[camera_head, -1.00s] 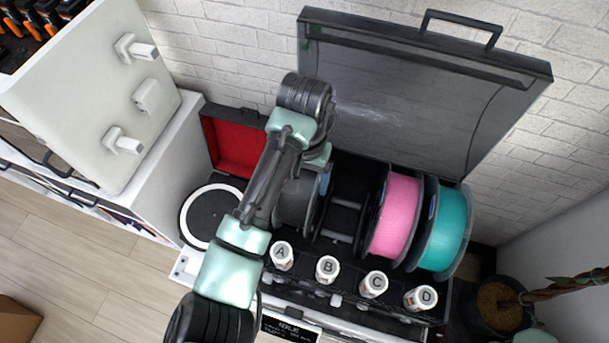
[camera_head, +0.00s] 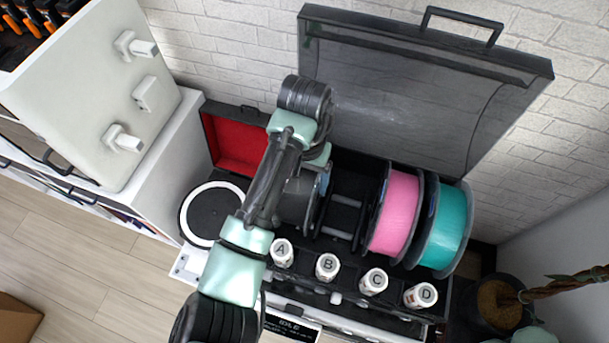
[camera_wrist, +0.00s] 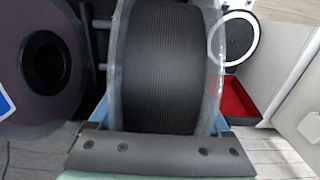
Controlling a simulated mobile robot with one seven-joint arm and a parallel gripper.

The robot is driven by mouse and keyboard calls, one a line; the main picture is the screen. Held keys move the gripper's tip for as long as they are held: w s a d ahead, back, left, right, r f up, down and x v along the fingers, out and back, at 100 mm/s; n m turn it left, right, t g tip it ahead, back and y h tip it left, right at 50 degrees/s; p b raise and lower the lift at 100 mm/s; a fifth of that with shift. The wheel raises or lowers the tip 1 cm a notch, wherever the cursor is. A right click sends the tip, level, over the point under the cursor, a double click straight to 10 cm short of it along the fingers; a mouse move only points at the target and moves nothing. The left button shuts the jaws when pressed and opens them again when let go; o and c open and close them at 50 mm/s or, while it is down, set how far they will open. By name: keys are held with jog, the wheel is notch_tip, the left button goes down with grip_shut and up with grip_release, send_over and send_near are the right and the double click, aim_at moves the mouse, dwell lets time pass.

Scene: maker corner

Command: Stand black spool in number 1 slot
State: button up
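The black spool (camera_wrist: 165,70) fills the middle of the wrist view, its clear flanges on either side. My gripper (camera_wrist: 164,122) straddles it, with a blue finger against each outer flange, shut on it. In the head view the black spool (camera_head: 299,203) stands upright at the left end of the open case's spool row, partly hidden by my arm. Roller bars (camera_head: 345,201) show just right of it in an empty space. I cannot tell whether the spool rests on its rollers. No slot number is readable.
A pink spool (camera_head: 395,213) and a teal spool (camera_head: 443,230) stand to the right. Several lettered white bottles, such as bottle B (camera_head: 327,266), line the front. The clear lid (camera_head: 410,90) is raised behind. A round white-rimmed disc (camera_head: 187,222) lies left.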

jog(key=shift+o, duration=1.2)
jog(key=shift+r, duration=0.1)
jog(key=shift+o, duration=0.2)
jog(key=shift+s, duration=0.1)
notch_tip(320, 180, up, 13)
jog(key=shift+p, duration=1.15)
